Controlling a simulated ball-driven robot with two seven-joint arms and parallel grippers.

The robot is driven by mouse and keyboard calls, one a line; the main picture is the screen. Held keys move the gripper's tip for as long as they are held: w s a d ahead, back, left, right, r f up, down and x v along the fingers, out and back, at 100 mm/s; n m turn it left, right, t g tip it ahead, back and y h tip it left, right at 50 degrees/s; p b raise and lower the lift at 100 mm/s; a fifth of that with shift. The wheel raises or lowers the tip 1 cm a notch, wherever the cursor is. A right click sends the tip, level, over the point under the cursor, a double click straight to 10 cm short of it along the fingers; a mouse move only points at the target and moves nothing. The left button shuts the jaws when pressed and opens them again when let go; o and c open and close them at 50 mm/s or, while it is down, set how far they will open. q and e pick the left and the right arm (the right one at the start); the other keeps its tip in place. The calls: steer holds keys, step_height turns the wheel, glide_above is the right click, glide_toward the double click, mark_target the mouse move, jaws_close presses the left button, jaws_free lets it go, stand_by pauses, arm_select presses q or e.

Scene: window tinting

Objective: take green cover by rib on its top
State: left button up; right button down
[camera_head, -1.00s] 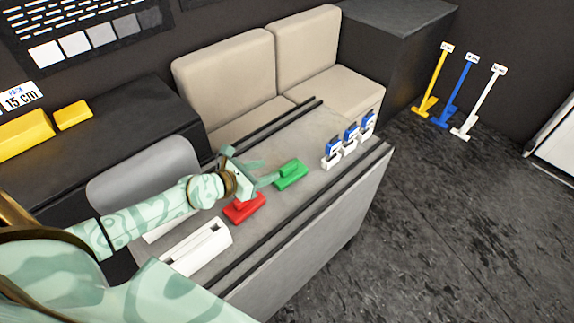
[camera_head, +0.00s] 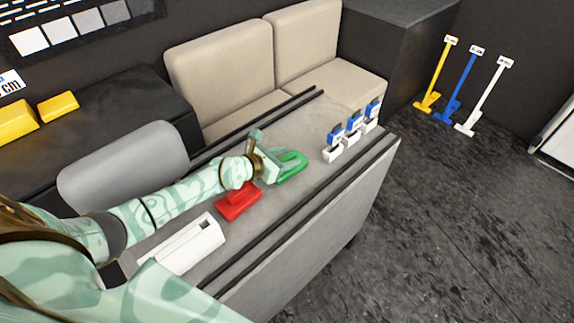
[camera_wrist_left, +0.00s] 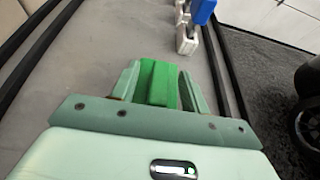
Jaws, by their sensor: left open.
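The green cover (camera_head: 297,171) lies on the grey table, beyond the red cover. My left gripper (camera_head: 285,161) is at the green cover, with its fingers over it. In the left wrist view the green cover (camera_wrist_left: 158,82) shows between the two open fingers of my left gripper (camera_wrist_left: 160,88), one finger on each side of its rib. A small gap shows on the right side; on the left the finger looks close to the green. The cover's lower part is partly hidden by the gripper. My right gripper is not in view.
A red cover (camera_head: 238,203) lies nearer on the table, under my left forearm's side. A white roll holder (camera_head: 188,246) is nearer still. Several blue-and-white clips (camera_head: 335,144) stand at the far right end. Dark rails (camera_head: 300,205) run along the table (camera_head: 335,205).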

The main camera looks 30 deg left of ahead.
arm_select(q)
steer(key=shift+b+x, duration=0.3)
steer(key=shift+x, duration=0.6)
steer(key=shift+w+d+f, duration=0.15)
steer(key=shift+w+f, duration=0.05)
steer(key=shift+w, duration=0.2)
steer(key=shift+s+r, duration=0.1)
steer(key=shift+c, duration=0.3)
jaws_close()
steer(key=shift+r, duration=0.1)
